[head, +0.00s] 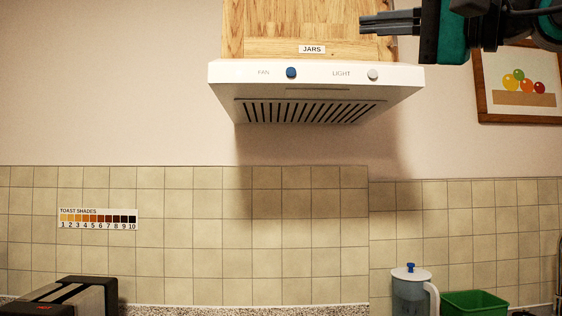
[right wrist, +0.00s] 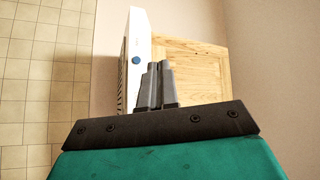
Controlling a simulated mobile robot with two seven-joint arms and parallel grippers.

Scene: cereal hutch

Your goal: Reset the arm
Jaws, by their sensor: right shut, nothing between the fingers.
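My right gripper (head: 362,24) comes in from the upper right in the head view, in front of the wooden cabinet (head: 280,28) labelled JARS. Its fingers are together and hold nothing. In the right wrist view the shut fingers (right wrist: 158,72) point toward the wooden cabinet (right wrist: 190,75) and the white range hood (right wrist: 137,45). Whether the fingertips touch the cabinet cannot be told. My left gripper is in neither view.
The white range hood (head: 312,78) with a blue FAN knob (head: 291,72) juts out below the cabinet. A framed picture (head: 520,85) hangs at right. A toaster (head: 75,298), a jug (head: 411,290) and a green bin (head: 473,302) stand low.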

